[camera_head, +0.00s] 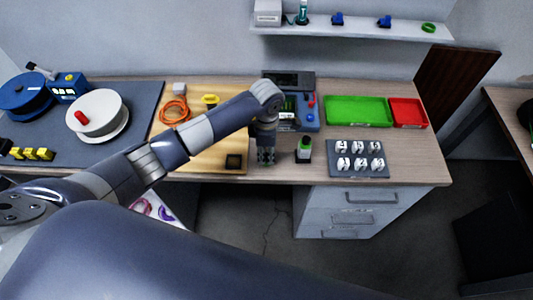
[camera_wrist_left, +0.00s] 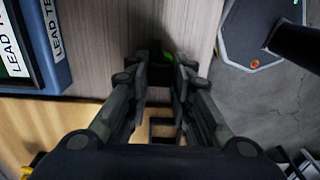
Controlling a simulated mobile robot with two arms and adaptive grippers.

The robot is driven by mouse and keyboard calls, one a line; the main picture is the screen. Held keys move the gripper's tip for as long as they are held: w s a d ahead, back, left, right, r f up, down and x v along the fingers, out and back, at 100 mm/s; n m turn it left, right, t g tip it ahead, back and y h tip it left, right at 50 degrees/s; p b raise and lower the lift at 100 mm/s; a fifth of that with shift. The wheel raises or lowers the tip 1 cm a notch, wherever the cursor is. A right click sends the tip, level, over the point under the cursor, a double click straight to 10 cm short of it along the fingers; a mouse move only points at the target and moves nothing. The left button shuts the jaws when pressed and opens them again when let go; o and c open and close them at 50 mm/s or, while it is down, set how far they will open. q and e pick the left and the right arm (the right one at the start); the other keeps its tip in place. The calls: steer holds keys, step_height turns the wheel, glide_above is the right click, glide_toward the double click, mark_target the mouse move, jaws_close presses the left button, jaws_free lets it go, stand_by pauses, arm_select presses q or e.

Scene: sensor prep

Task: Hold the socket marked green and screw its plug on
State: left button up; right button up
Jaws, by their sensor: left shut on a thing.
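My left gripper (camera_head: 266,158) is low above the front of the table, left of a small upright dark piece with a green marking (camera_head: 304,149). I cannot tell from its shape whether this piece is the socket or the plug. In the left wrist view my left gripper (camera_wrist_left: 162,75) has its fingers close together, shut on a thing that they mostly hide. My right gripper is not in view.
The blue lead tester (camera_head: 308,122) stands behind the gripper. A dark square frame (camera_head: 234,161) is on the wooden board to the left. A grey plate with several white pieces (camera_head: 359,172) and green (camera_head: 358,100) and red (camera_head: 408,113) trays are at right.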

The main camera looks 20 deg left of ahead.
arm_select(q)
steer(key=shift+r, duration=0.35)
step_height(320, 180, up, 2)
steer(key=shift+s+r+b, duration=0.1)
steer(key=shift+r+b, duration=0.05)
steer(key=shift+b, duration=1)
steer(key=s+d+r+b, duration=0.1)
steer(key=s+d+b, duration=0.1)
steer(key=s, duration=0.5)
steer(key=s+d+b, duration=0.2)
steer(key=s+d, duration=0.2)
steer(key=s, duration=0.3)
steer(key=shift+s+r+b, duration=0.3)
steer(key=shift+r, duration=0.05)
steer(key=shift+d, duration=0.1)
